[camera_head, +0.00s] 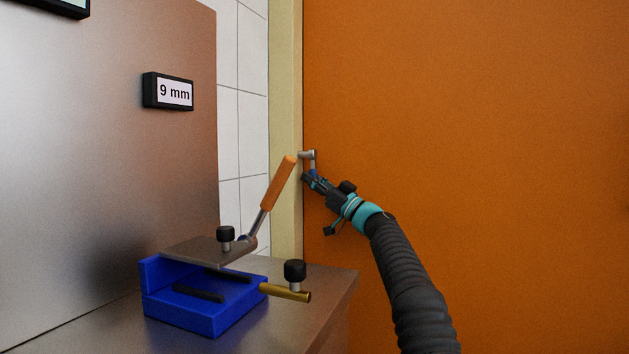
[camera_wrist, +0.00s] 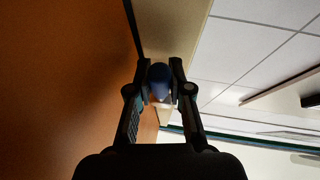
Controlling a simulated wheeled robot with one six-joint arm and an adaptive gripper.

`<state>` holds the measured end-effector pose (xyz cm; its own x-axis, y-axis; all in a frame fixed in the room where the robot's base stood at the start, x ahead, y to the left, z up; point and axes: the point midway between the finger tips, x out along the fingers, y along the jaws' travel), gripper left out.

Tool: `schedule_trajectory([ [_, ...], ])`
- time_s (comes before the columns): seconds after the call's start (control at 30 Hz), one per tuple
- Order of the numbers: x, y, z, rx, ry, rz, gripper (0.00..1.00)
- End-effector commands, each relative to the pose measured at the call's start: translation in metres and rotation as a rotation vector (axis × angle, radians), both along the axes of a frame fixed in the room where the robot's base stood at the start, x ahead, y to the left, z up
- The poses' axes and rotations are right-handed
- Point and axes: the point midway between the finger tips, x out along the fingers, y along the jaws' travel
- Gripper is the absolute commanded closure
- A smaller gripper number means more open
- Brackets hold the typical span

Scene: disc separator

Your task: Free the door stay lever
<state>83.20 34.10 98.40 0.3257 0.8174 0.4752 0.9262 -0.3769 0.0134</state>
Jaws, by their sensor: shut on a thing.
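The door stay lever (camera_head: 308,155) is a small grey metal piece at the left edge of the orange door (camera_head: 470,150), with a blue end. My gripper (camera_head: 312,180) is at that blue end, just below the grey part. In the wrist view the blue end (camera_wrist: 159,77) sits between the two fingers of my gripper (camera_wrist: 160,90), which are shut on it. The fingers and my wrist hide part of the lever. Whether its grey part is still engaged at the frame is too small to tell.
A blue device (camera_head: 205,312) with an orange-handled lever (camera_head: 277,183) and black knobs stands on a metal counter (camera_head: 330,285), left of my arm. A 9 mm sign (camera_head: 174,93) is on the metal panel. The pale door frame (camera_head: 286,120) borders the door.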

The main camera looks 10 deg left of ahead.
Motion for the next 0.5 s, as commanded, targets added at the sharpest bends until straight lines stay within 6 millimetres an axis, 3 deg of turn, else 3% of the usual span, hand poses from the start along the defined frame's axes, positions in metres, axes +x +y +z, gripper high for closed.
schedule_trajectory([
  [0.07, -0.0009, 0.0008, 0.0002, -0.002, -0.003, 0.0, 1.0],
  [0.1, -0.0008, 0.0007, 0.0003, -0.002, -0.003, 0.0, 0.71],
  [0.17, -0.0007, 0.0004, 0.0004, -0.002, -0.003, 0.0, 0.56],
  [0.5, 0.0001, -0.0009, 0.0005, 0.0, -0.001, -0.002, 0.55],
])
